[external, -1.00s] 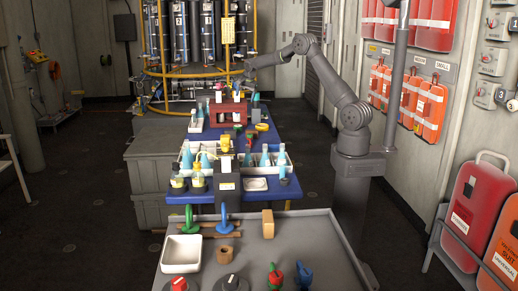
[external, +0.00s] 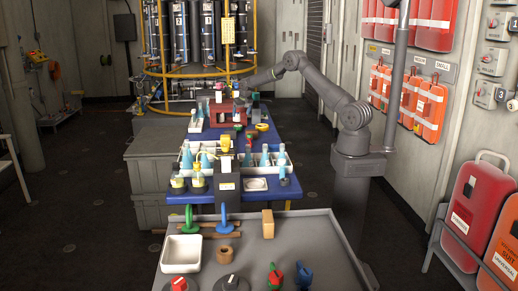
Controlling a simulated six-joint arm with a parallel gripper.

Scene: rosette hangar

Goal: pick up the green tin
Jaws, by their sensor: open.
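My gripper (external: 236,87) is at the far end of the long blue-topped table (external: 292,193), above small items behind the dark red box (external: 222,116). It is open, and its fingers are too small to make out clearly. I cannot pick out the green tin with certainty. A small green item (external: 250,134) lies on the table in front of the red box, too small to tell its kind. Things behind the red box are partly hidden.
A rack with blue bottles (external: 265,156) and a dark grey block (external: 228,186) stand mid-table. The grey front tray holds a white bin (external: 181,253), a tan block (external: 268,223) and knobs. A yellow-railed cylinder rack (external: 190,71) stands behind the table.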

